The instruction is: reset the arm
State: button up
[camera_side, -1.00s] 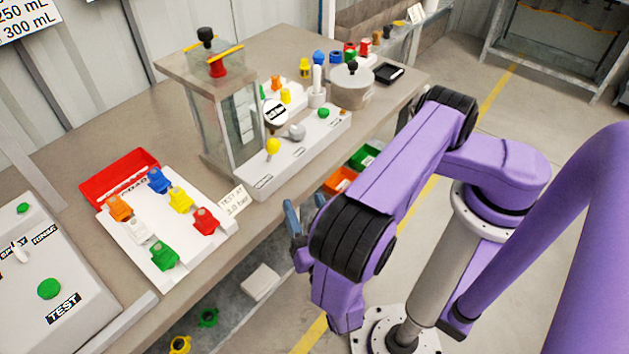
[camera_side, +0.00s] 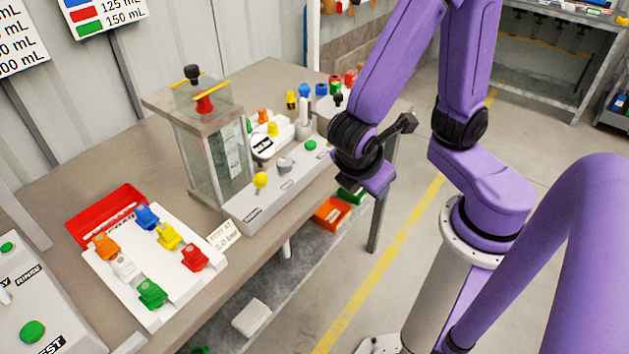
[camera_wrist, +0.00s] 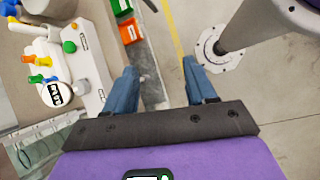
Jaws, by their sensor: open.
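My gripper (camera_wrist: 160,82) shows in the wrist view with its two blue fingers spread apart and nothing between them. It points down past the bench's edge, over the lower shelf and floor. In the side view my purple arm is raised, bent at the right of the bench, and the fingers are hidden behind the wrist. My round base flange (camera_wrist: 213,50) shows in the wrist view.
Orange (camera_side: 331,212) and green bins sit below.

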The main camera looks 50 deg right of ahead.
jog(key=s+d+r+m+g+y, duration=0.1)
jog(key=s+r+m+y, duration=0.2)
jog(key=y, duration=0.3)
jog(key=shift+s+d+r+y, duration=0.4)
jog(key=shift+s+r, duration=0.35)
jog(key=shift+s, duration=0.15)
jog(key=shift+f, duration=0.1)
dwell(2.6)
